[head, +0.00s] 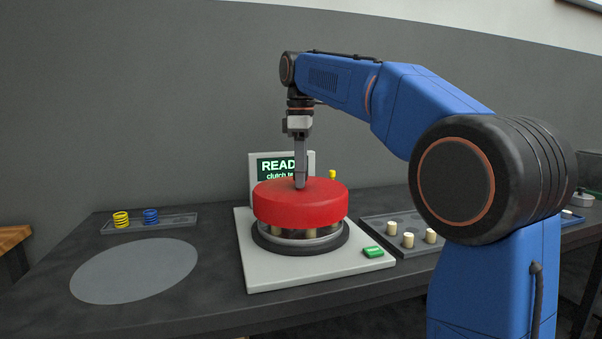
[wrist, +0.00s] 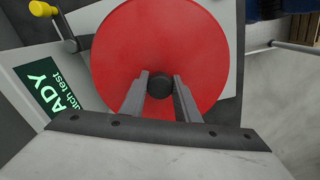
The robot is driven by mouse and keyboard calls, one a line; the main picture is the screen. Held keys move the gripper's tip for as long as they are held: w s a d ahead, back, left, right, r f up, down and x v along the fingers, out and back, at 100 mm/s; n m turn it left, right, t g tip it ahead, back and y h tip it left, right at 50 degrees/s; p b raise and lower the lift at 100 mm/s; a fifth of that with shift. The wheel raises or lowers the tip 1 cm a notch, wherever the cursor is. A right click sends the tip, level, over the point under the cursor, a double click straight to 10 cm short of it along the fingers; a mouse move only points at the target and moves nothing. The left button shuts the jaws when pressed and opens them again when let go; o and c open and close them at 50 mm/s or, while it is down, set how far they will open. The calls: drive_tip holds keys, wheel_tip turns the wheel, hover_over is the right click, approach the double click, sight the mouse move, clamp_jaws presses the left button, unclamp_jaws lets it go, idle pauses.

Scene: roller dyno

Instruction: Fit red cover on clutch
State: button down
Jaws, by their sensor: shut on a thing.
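The red cover (head: 315,207) is a round disc. In the head view it sits level over the clutch (head: 295,240), with tan posts and a metal ring showing below its rim. Whether it is fully seated I cannot tell. In the wrist view the red cover (wrist: 205,50) fills the middle, with a dark knob (wrist: 160,87) at its centre. My gripper (head: 300,184) points straight down at the cover's centre and is shut on that knob. Its two fingers (wrist: 160,88) stand on either side of the knob. The cover hides the top of the clutch.
The clutch stands on a pale test base (head: 265,280) with a green button (head: 373,252) and a READY screen (head: 280,167). A yellow-knobbed crank (wrist: 42,9) is beside it. A tray (head: 410,246) with tan pegs is right; yellow and blue springs (head: 150,216) are left. A grey disc area (head: 135,271) is empty.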

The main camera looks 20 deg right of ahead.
sight(301, 191)
drive_tip(key=shift+f, duration=2.45)
drive_tip(key=c, duration=0.9)
unclamp_jaws()
drive_tip(key=shift+r, duration=3.45)
drive_tip(key=shift+s, duration=0.1)
